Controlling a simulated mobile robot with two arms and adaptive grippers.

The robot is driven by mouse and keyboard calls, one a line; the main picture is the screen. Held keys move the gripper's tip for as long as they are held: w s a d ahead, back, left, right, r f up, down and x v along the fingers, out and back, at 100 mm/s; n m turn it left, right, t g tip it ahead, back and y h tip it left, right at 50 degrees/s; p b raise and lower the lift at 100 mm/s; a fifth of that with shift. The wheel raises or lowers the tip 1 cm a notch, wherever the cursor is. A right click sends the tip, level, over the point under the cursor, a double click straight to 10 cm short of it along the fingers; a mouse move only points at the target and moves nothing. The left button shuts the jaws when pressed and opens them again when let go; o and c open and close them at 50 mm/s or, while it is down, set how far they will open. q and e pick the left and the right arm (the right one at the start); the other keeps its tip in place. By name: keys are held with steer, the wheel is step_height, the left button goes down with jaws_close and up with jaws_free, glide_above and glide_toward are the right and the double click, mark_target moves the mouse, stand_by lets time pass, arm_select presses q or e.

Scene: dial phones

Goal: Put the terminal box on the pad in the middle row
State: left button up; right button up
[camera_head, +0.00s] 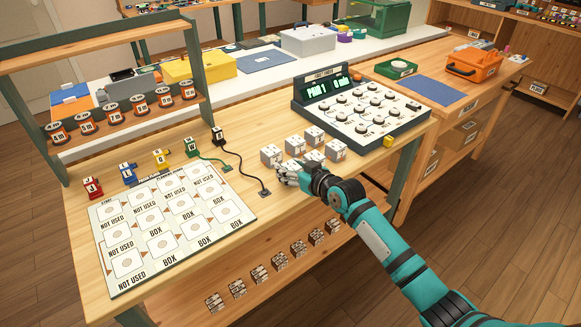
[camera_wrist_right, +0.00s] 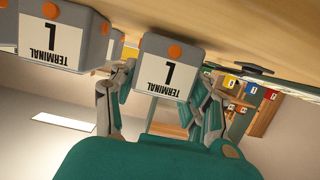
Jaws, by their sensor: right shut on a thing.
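Several white and grey terminal boxes (camera_head: 270,154) stand in a group on the wooden table in the head view. My right gripper (camera_head: 286,172) is at the near side of this group, shut on one terminal box (camera_wrist_right: 165,68) labelled "TERMINAL 1". In the right wrist view the box sits between the fingers. The fingers mostly hide it in the head view. Another terminal box (camera_wrist_right: 62,35) is close beside it. The white pad board (camera_head: 245,214) lies at the left of the table. Its middle row has a "BOX" pad (camera_head: 153,220), and all its pads look empty. My left gripper is not in view.
Coloured plugs, a green one (camera_head: 192,148) and a black one (camera_head: 217,137) with cables, stand between board and boxes. A dial panel (camera_head: 360,105) stands behind the boxes. A reel rack (camera_head: 110,50) rises at the back left. Bare table lies right of the board.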

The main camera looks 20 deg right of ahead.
steer(key=shift+f, duration=0.15)
steer(key=o, duration=1.2)
steer(key=shift+f+b, duration=0.1)
steer(key=shift+b, duration=0.25)
steer(key=v, duration=1.7)
steer(key=shift+s+d+r, duration=0.1)
steer(key=shift+d+r, duration=0.1)
steer(key=shift+d, duration=0.1)
steer(key=shift+f, duration=0.1)
